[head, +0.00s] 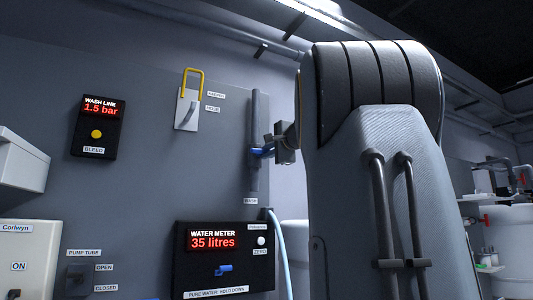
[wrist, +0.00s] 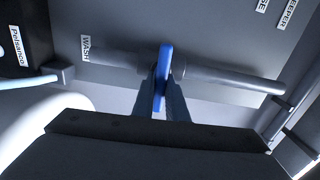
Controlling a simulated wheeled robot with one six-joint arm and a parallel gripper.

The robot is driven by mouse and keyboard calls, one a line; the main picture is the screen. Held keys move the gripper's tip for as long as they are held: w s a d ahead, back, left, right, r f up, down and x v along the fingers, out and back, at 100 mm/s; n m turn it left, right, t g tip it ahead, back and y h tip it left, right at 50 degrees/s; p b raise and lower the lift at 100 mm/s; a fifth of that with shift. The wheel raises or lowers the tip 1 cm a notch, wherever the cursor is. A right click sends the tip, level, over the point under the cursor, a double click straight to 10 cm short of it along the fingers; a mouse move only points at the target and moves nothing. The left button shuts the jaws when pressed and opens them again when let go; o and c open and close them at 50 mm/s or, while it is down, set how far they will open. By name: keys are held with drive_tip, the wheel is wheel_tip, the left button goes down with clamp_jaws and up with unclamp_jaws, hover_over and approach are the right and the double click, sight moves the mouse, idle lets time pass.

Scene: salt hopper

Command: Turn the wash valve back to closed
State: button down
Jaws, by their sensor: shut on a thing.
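The wash valve has a blue lever (head: 262,153) on a grey vertical pipe (head: 255,110) on the panel. In the wrist view the blue lever (wrist: 164,70) looks set across the pipe (wrist: 220,76), beside a WASH label (wrist: 85,48). My gripper (head: 275,147) is at the lever from the right in the head view. In the wrist view my gripper's fingers (wrist: 163,98) stand on either side of the lever, shut on it.
A WASH LINE display (head: 98,125) reads 1.5 bar. A yellow hasp (head: 193,82) is above left. A pale hose (head: 278,250) hangs below the pipe.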

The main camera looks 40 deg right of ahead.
drive_tip(key=c, duration=1.8)
unclamp_jaws()
drive_tip(key=shift+o, duration=0.2)
drive_tip(key=shift+s, duration=0.1)
drive_tip(key=b+v, duration=0.2)
drive_tip(key=v, duration=0.5)
drive_tip(key=shift+s+b, duration=0.3)
drive_tip(key=shift+s, duration=0.05)
